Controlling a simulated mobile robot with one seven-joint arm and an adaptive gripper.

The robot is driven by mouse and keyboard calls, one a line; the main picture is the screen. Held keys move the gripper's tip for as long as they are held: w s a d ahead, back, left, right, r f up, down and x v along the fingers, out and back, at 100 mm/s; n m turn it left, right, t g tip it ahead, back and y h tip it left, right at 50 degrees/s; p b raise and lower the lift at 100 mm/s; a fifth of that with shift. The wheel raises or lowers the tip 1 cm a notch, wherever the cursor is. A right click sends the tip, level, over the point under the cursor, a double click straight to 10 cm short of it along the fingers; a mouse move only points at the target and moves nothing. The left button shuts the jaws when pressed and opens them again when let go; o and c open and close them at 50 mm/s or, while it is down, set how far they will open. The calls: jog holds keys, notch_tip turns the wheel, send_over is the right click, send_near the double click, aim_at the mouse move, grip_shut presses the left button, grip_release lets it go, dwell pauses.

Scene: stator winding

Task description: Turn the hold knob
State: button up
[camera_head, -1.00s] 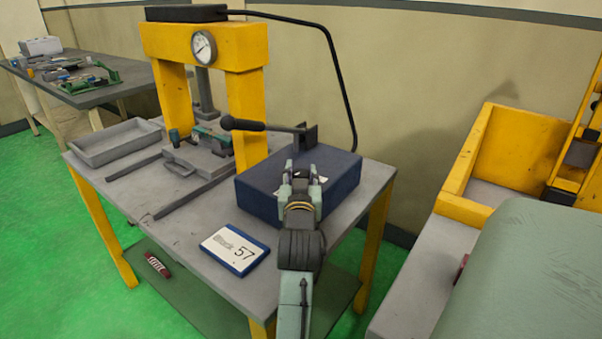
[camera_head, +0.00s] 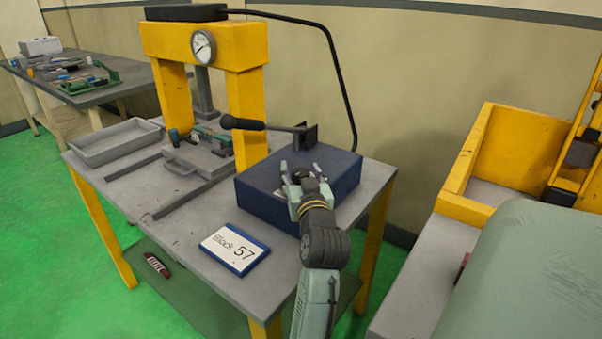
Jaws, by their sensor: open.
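A small dark round knob (camera_head: 301,175) shows on top of the dark blue box (camera_head: 262,198); I take it to be the hold knob, and it is partly covered by my gripper. My gripper (camera_head: 301,170) is open, with its two light grey-green fingers spread on either side of the knob. I cannot tell whether the fingers touch it. A lever with a black handle (camera_head: 241,123) stands behind the knob on the same box.
A yellow press (camera_head: 250,110) with a round gauge (camera_head: 203,47) stands on the grey table (camera_head: 190,236). A grey tray (camera_head: 118,143) lies at left. A black hose (camera_head: 335,70) arches behind.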

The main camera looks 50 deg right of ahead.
jog(key=shift+s, duration=0.1)
jog(key=v, duration=1.2)
dwell(0.4)
